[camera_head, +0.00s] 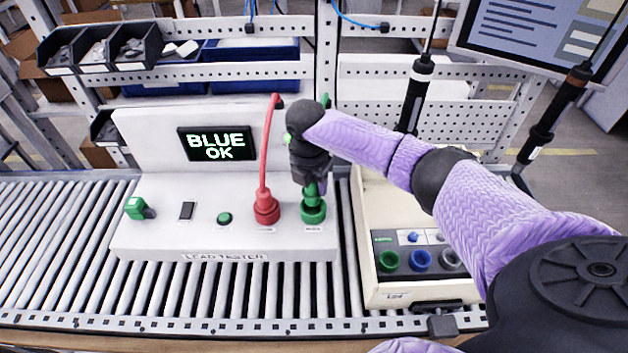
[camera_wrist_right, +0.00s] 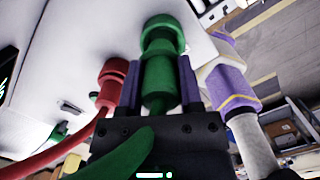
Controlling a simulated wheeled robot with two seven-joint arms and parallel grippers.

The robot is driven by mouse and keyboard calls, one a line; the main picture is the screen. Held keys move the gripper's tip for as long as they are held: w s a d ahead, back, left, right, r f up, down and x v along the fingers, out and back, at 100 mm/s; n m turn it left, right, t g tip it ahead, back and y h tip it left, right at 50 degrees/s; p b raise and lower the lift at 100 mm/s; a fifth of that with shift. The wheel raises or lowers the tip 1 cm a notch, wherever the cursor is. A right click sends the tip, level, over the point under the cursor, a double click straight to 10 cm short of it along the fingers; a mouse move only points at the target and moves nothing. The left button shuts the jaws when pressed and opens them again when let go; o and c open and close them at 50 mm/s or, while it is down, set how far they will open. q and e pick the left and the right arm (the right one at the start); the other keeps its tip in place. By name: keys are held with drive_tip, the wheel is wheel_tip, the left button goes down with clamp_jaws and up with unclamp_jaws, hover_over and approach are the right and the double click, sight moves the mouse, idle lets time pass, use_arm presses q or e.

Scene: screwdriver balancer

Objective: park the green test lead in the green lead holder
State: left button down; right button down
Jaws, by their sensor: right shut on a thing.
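The green test lead (camera_wrist_right: 160,82) is in my right gripper (camera_head: 312,172), upright over the right end of the white tester. A green round holder (camera_head: 313,211) stands directly below it; its ring also shows in the wrist view (camera_wrist_right: 160,34). The lead's lower end meets the holder, but how deep it sits is hard to tell. The green cable (camera_wrist_right: 125,155) curves off at the bottom. My left gripper is out of view.
A red lead (camera_head: 266,165) stands in a red holder (camera_head: 266,207) just left. The tester screen (camera_head: 216,144) reads BLUE OK. Right of the tester, a cream box (camera_head: 374,205) holds green, blue and grey round sockets. Two dark hanging screwdrivers (camera_head: 415,95) are behind my right arm.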

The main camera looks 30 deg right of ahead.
sight(313, 196)
drive_tip(key=shift+f, duration=0.1)
drive_tip(key=shift+f+b, duration=1.25)
drive_tip(key=shift+f, duration=0.75)
drive_tip(key=shift+c, duration=0.9)
unclamp_jaws()
drive_tip(key=r, duration=0.6)
drive_tip(key=a+r, duration=0.1)
drive_tip(key=r, duration=0.3)
drive_tip(key=shift+s+p, duration=0.25)
drive_tip(key=shift+p, duration=0.1)
drive_tip(key=shift+f, duration=0.1)
